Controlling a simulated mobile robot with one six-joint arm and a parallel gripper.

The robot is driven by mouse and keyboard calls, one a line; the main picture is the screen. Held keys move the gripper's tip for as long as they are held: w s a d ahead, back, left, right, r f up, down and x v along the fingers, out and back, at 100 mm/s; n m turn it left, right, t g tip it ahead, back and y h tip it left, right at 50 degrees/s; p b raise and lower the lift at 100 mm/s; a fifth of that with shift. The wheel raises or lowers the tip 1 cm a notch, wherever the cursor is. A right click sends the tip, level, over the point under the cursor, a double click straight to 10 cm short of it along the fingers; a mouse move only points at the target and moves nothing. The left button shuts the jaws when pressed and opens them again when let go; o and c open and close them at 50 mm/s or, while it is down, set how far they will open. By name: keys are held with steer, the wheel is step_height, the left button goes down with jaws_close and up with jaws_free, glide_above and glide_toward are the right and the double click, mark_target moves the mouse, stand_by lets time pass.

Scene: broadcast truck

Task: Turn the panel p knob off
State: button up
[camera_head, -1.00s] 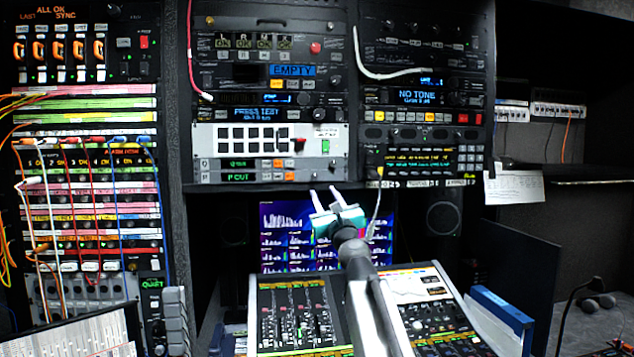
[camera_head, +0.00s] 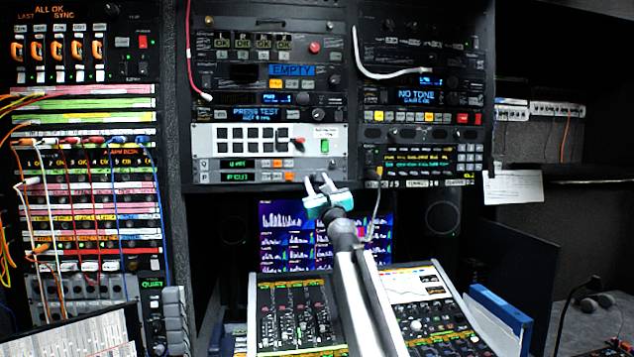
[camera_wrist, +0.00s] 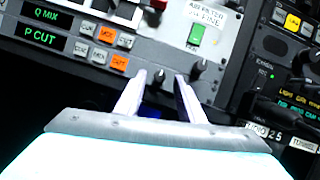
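The panel P row with its "P CUT" display (camera_wrist: 41,35) sits at the bottom of the white rack unit, below the "Q MIX" row (camera_wrist: 48,14). A small dark knob (camera_wrist: 158,75) is in line with the P row, right of its orange button. My gripper (camera_wrist: 160,80) is open, with its two pale fingers on either side of that knob in the picture. I cannot tell whether the fingertips reach around it or stop short. In the head view my gripper (camera_head: 319,179) is at the lower right of the white unit and hides the knob.
A second dark knob (camera_wrist: 197,68) stands close by on the right, below a green switch (camera_wrist: 197,34). Below the rack are a screen (camera_head: 285,240) and a mixing console (camera_head: 300,310).

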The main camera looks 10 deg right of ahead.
steer(key=shift+w+r, duration=0.15)
steer(key=shift+w, duration=0.3)
jaws_close()
steer(key=shift+d, duration=0.15)
steer(key=shift+n, duration=0.3)
